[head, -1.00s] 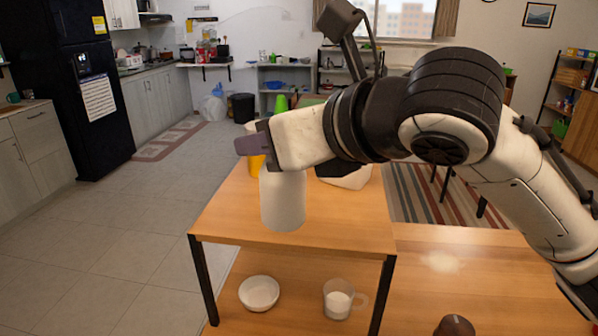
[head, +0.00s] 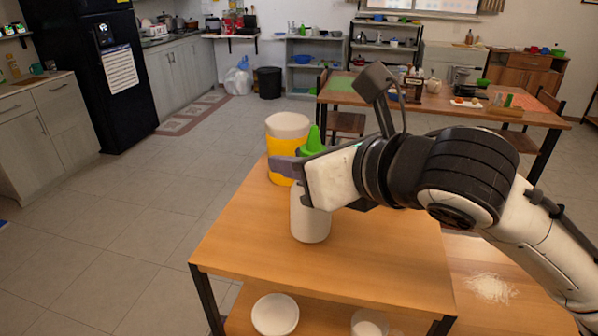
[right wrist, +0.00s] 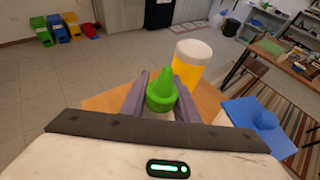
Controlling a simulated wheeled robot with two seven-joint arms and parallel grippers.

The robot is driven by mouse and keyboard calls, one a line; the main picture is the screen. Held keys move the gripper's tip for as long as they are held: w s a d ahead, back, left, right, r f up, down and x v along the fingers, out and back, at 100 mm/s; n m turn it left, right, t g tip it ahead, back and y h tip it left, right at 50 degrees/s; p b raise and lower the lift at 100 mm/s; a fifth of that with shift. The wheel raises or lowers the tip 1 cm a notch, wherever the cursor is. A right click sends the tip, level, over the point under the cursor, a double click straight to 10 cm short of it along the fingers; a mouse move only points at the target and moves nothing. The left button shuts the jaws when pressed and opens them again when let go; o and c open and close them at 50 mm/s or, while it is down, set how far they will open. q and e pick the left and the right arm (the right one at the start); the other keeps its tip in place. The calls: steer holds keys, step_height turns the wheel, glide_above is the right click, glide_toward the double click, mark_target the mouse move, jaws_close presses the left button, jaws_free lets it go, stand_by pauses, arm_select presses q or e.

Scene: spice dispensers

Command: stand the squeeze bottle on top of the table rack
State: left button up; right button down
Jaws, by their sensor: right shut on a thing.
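The squeeze bottle (head: 311,218) has a white body and a green nozzle cap (head: 313,143). It is upright at the top board of the wooden table rack (head: 300,275), toward its back left. I cannot tell whether its base touches the board. My right gripper (head: 290,172) is shut on the bottle's upper part and hides some of it. In the right wrist view the green cap (right wrist: 162,90) stands between the two fingers (right wrist: 160,100). My left gripper is not in view.
A yellow container with a white top (head: 287,128) stands just behind the bottle at the rack's back left. A white bowl (head: 275,313) and a cup of white powder (head: 369,324) are on the lower level. Loose white powder (head: 490,287) lies at right. The front of the top board is clear.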

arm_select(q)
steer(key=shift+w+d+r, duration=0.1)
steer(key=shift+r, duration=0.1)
arm_select(e)
steer(key=shift+f, duration=1.1)
steer(key=c, duration=1.7)
jaws_free()
steer(key=shift+f, duration=0.1)
steer(key=shift+c, duration=0.2)
steer(key=o, duration=0.5)
steer(key=shift+w, duration=0.1)
steer(key=shift+c, duration=0.2)
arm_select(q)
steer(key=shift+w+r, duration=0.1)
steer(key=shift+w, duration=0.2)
arm_select(e)
steer(key=shift+s+d+r, duration=0.2)
steer(key=shift+s+r, duration=0.05)
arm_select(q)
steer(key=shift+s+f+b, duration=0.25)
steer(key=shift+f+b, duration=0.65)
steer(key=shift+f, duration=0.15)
arm_select(e)
steer(key=v, duration=1.1)
steer(key=shift+s+d, duration=0.15)
steer(key=shift+s, duration=0.05)
